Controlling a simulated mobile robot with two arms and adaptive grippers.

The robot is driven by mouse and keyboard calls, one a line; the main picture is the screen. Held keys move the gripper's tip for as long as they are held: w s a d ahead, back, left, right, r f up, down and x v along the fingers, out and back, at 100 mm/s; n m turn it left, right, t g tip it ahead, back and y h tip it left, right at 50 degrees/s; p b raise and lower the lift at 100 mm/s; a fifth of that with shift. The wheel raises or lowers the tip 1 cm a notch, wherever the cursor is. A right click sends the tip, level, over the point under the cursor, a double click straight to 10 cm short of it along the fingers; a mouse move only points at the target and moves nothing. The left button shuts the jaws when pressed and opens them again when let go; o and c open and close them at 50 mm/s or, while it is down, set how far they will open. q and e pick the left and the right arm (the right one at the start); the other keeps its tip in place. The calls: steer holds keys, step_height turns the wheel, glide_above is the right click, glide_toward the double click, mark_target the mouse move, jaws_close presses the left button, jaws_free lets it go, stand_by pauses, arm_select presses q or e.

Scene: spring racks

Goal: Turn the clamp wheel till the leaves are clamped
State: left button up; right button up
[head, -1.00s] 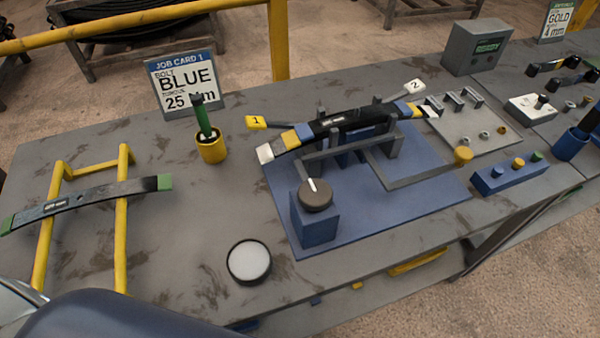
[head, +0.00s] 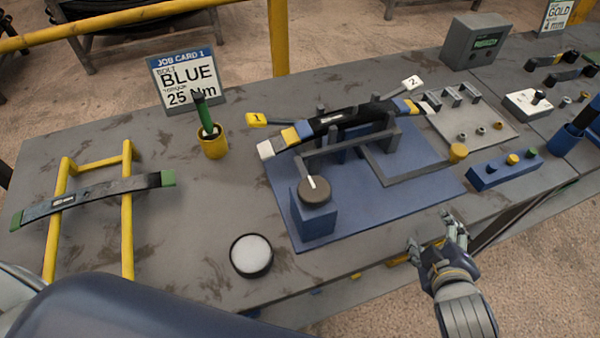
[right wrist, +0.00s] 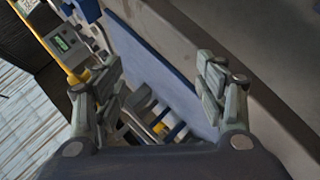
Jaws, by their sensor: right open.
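The clamp wheel is a dark round knob (head: 314,188) with a white pointer line, on top of a blue block at the front left of the blue fixture plate (head: 405,190). The stack of dark leaves (head: 340,124) rests in the grey fixture behind it, with blue, yellow and white bands. My right gripper (head: 440,232) is open and empty in front of the bench edge, to the right of and apart from the wheel. Its spread fingers (right wrist: 160,100) show in the right wrist view, with the blue plate's edge beyond. My left gripper is out of view.
A yellow lever marked 1 (head: 256,119) and a white one marked 2 (head: 412,83) stick out by the leaves. A round white-topped puck (head: 251,255) sits left of the wheel. A blue button box (head: 505,171) stands at right. A yellow rack (head: 127,215) holds another leaf.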

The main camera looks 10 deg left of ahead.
steer(key=w+a+r+n+t+y, duration=0.45)
steer(key=a+r+n+y, duration=0.55)
steer(key=n, duration=0.8)
steer(key=n+g+y, duration=0.6)
steer(key=n, duration=1.1)
glide_toward(305, 180)
steer(key=shift+w+a+r+n+g, duration=0.15)
steer(key=shift+w+a+n+g, duration=0.1)
steer(key=shift+a+n, duration=0.15)
steer(key=p+x, duration=0.4)
steer(key=x, duration=0.5)
steer(key=shift+w, duration=0.15)
steer(key=shift+w+a, duration=0.3)
steer(key=shift+a, duration=0.3)
